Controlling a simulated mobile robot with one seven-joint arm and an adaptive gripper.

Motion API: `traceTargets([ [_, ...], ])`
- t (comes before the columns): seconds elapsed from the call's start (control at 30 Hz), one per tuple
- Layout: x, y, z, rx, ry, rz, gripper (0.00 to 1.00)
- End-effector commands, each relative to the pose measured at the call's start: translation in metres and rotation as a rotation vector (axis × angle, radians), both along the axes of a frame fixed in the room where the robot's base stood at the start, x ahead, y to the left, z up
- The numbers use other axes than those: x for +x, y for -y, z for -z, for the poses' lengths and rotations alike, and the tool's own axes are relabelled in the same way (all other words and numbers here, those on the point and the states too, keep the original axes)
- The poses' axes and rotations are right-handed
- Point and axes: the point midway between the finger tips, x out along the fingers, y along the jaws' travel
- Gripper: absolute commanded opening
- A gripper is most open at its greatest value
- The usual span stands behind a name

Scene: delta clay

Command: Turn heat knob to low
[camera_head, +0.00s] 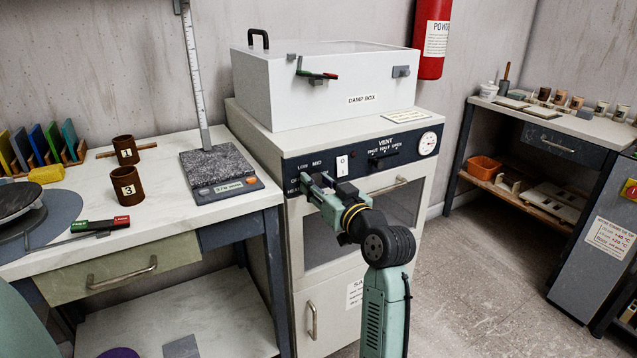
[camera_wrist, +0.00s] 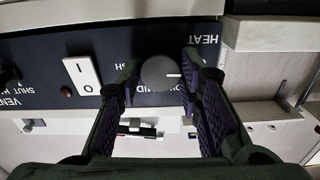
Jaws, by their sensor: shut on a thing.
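The heat knob (camera_wrist: 159,72) is a round grey knob on the dark control panel (camera_wrist: 45,48), seen upside down in the wrist view. A short white mark on it points toward the right of that picture, on the side of the HEAT label. Which setting it points at is unclear, since the fingers cover part of the labels. My gripper (camera_wrist: 161,66) has a finger on each side of the knob and is shut on it. In the head view my gripper (camera_head: 314,186) is at the left end of the panel and hides the knob.
A white rocker switch (camera_wrist: 82,76) sits beside the knob on the panel. The damp box (camera_head: 320,88) stands above. A table with a scale (camera_head: 222,187) is close on the left.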

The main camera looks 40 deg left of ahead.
Motion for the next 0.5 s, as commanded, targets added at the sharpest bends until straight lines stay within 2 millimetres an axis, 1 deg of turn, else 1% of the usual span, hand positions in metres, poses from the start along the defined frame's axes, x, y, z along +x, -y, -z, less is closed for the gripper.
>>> traceTargets([
  [0.27,-0.0005,-0.0005,-0.0031,0.069,-0.172,-0.001,0.05],
  [0.5,-0.0008,-0.0007,-0.0039,0.155,-0.382,-0.002,0.05],
])
